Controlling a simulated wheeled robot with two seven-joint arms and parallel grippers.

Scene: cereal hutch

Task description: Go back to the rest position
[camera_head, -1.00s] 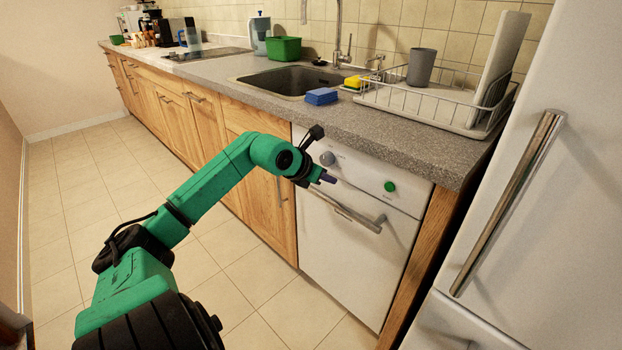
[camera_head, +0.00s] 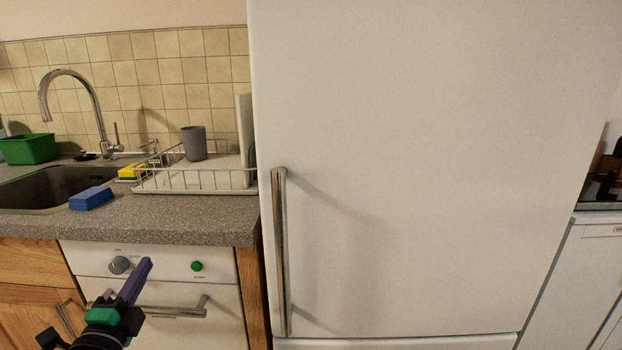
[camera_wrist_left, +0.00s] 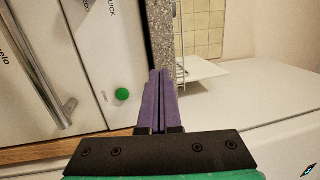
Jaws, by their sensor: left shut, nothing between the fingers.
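My left gripper (camera_head: 144,268) is shut and empty, its purple fingers pointing up in front of the white dishwasher (camera_head: 215,326) in the head view. In the left wrist view its fingers (camera_wrist_left: 157,78) lie together with nothing between them. The dishwasher's green button (camera_head: 197,266) and grey knob (camera_head: 119,265) show near the fingers; the green button also shows in the left wrist view (camera_wrist_left: 122,94). The dishwasher door looks closed. My right gripper is not in view.
A white fridge (camera_head: 430,150) with a long upright handle (camera_head: 280,250) fills the middle and right. On the counter (camera_head: 180,222) are a blue sponge (camera_head: 91,198), a yellow sponge (camera_head: 132,172), a dish rack (camera_head: 190,182) with a grey cup (camera_head: 194,143), and a green tub (camera_head: 28,149) beside the sink.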

